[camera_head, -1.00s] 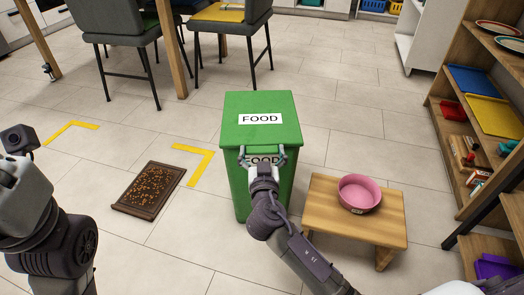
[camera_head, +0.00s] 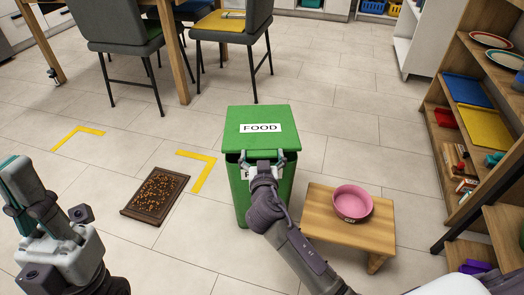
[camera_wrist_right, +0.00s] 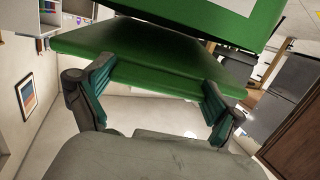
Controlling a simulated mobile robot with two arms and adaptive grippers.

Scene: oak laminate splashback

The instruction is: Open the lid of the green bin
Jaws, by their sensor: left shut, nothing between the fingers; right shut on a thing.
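The green bin (camera_head: 240,195) stands on the floor in the middle of the head view. Its lid (camera_head: 245,140) has a white FOOD label and looks slightly raised at the front, with a dark gap under its edge. My right gripper (camera_head: 265,158) is at the lid's front edge, shut on the lid. In the right wrist view the green lid (camera_wrist_right: 150,68) lies between the fingers (camera_wrist_right: 152,100). My left gripper (camera_head: 22,185) is shut and empty at the lower left, well apart from the bin. My right wrist hides part of the bin's front.
A wooden stool (camera_head: 325,222) with a pink bowl (camera_head: 352,202) stands close right of the bin. A dark tray of brown pieces (camera_head: 155,195) lies on the floor to the left. Shelves (camera_head: 462,145) stand at right, chairs (camera_head: 125,35) and table behind.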

